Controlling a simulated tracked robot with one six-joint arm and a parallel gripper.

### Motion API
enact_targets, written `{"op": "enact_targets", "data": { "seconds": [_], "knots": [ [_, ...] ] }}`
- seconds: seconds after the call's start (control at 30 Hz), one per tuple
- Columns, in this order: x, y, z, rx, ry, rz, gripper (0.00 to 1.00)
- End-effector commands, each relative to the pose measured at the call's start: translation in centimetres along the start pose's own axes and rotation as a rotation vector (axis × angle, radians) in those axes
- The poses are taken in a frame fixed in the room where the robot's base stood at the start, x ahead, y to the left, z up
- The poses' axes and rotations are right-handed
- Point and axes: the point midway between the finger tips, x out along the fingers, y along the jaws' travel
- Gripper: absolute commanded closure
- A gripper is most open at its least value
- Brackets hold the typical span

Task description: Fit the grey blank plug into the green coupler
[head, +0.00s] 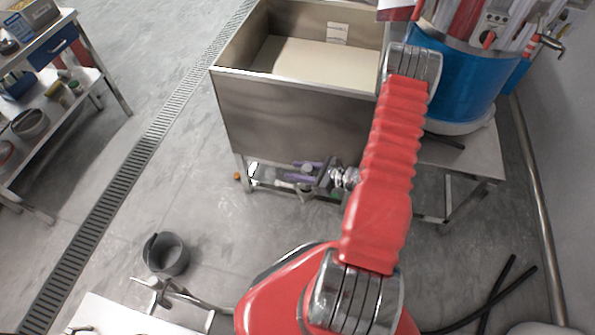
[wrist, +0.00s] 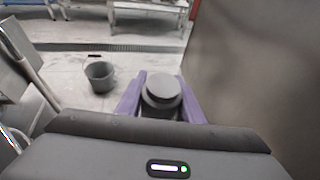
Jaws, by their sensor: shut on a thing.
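In the head view the plug is too small to make out clearly. I cannot make out the green coupler for certain in either view; only a small green speck shows below my gripper in the head view.
A dark bucket (head: 167,257) is on the floor. A blue drum (head: 455,85) is at the right. Open floor lies left of the tank.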

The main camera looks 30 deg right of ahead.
Motion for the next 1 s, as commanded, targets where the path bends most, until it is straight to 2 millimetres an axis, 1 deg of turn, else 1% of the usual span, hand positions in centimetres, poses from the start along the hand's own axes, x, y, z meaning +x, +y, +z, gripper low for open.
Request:
{"op": "enact_targets", "data": {
  "seconds": [0.27, 1.0],
  "knots": [
    [0.0, 0.0, -0.1, 0.000, -0.001, 0.000, 1.00],
    [0.5, -0.1, -1.2, 0.000, -0.001, -0.001, 1.00]
  ]
}}
